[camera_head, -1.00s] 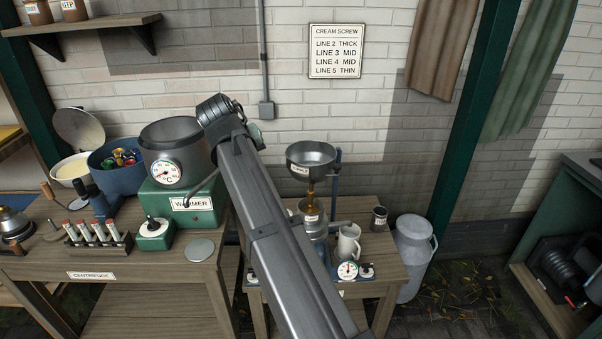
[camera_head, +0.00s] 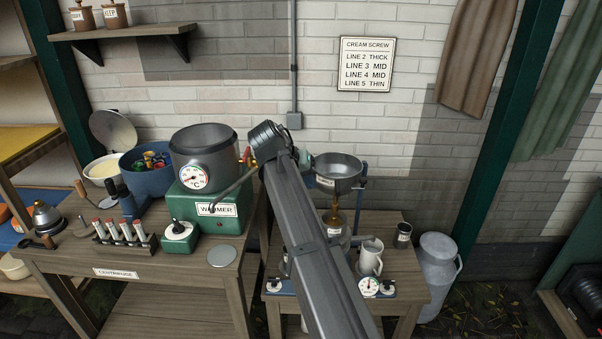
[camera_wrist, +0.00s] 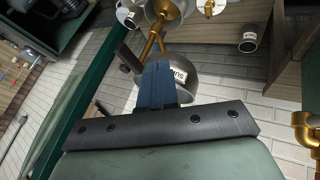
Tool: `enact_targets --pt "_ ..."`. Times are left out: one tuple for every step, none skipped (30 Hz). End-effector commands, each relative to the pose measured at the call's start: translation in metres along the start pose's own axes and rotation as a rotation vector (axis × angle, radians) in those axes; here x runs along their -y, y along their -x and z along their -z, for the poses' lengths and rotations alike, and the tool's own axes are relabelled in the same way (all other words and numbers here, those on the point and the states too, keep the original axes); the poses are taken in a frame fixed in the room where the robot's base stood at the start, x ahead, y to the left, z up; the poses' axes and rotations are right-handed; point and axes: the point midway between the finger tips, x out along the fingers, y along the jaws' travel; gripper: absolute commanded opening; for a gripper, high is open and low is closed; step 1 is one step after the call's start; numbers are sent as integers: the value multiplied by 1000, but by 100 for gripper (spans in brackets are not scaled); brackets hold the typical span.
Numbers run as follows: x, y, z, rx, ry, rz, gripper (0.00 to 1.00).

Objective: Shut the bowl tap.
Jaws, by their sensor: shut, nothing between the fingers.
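The supply bowl (camera_head: 337,172) is a grey metal bowl on a stand over the small right-hand table. A brass-coloured pipe (camera_head: 334,214) runs down beneath it. In the wrist view the bowl (camera_wrist: 192,88) appears upside down with its label, and the brass pipe (camera_wrist: 153,40) lies just beyond my fingertips. My gripper (camera_wrist: 157,66) has blue fingers, shut and empty, overlapping the bowl and pipe in the picture. I cannot tell whether they touch. In the head view my arm hides the gripper. The tap's handle and setting cannot be made out.
A white jug (camera_head: 371,257), a dark cup (camera_head: 403,235) and a dial (camera_head: 369,286) stand close by on the small table. The green warmer (camera_head: 209,207) with its pot is to the left. A milk can (camera_head: 437,275) stands at right.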

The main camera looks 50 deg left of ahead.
Motion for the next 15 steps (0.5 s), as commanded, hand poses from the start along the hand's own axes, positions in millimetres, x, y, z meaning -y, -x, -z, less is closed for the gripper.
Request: enact_targets --pt "0 -11 -1 3 0 -1 0" --pt "0 -15 0 2 0 -1 0" --pt "0 -21 0 1 0 -1 0" --pt "-1 -26 0 1 0 -1 0" --pt "-7 -26 -1 0 -2 -1 0" --pt "-13 -28 -1 0 -2 -1 0" --pt "-17 -30 -1 0 -2 -1 0" --pt "-20 -32 -1 -1 -2 -1 0" --pt "-23 -34 -1 -1 -1 -1 0" --pt "-25 -35 -1 -2 0 -1 0" --pt "-27 -36 -1 -2 0 -1 0" --pt "-30 -37 -1 -2 0 0 0" --pt "-31 -38 0 -3 0 0 0" --pt "-32 -38 0 -3 0 0 0" --pt "-34 -39 0 -3 0 0 0"
